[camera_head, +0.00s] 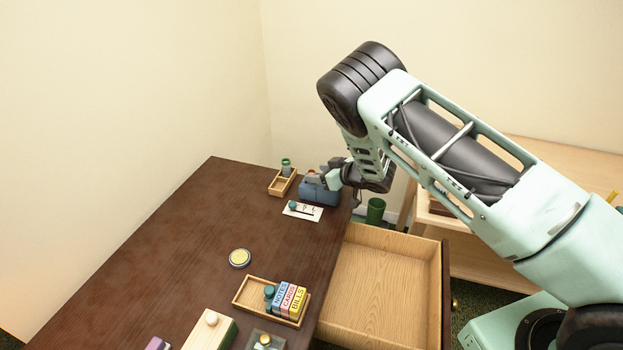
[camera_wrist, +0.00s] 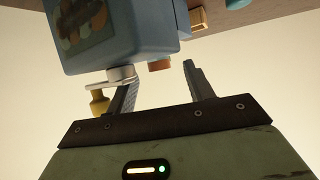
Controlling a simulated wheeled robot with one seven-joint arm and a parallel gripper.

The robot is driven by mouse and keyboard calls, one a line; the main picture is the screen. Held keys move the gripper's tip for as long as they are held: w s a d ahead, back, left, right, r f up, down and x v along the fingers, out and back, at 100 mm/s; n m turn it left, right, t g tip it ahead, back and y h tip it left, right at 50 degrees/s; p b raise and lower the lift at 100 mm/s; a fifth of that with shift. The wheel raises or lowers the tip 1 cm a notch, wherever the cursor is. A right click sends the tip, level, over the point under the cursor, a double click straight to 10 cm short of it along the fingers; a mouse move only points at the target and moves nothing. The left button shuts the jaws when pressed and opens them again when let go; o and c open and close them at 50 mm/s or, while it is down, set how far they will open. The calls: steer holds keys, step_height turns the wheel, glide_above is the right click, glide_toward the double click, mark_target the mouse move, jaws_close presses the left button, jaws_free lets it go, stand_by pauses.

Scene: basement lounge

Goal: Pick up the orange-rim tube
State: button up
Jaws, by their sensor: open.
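I cannot surely pick out an orange rim on any tube. A small green cylinder (camera_head: 286,166) stands upright in a narrow wooden tray (camera_head: 276,187) at the far edge of the desk; its rim is too small to read. A blue box-shaped device (camera_head: 320,192) sits beside that tray. In the wrist view the blue device (camera_wrist: 120,35) is close, with a crank and yellow knob (camera_wrist: 98,101). A small orange-brown piece (camera_wrist: 159,65) shows at its edge, near the space between my fingers. My gripper (camera_wrist: 162,85) is open and empty, beside the device.
A white card (camera_head: 303,211) with small items lies before the device. A round tin (camera_head: 239,258) and a wooden tray (camera_head: 243,302) with labelled blocks are nearer. An open, empty drawer (camera_head: 385,285) juts out right. A green cylinder (camera_head: 376,210) stands behind it. The desk's left side is clear.

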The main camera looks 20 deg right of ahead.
steer(key=shift+x, duration=1.15)
steer(key=c, duration=1.1)
steer(key=shift+o, duration=0.2)
steer(key=shift+r, duration=0.15)
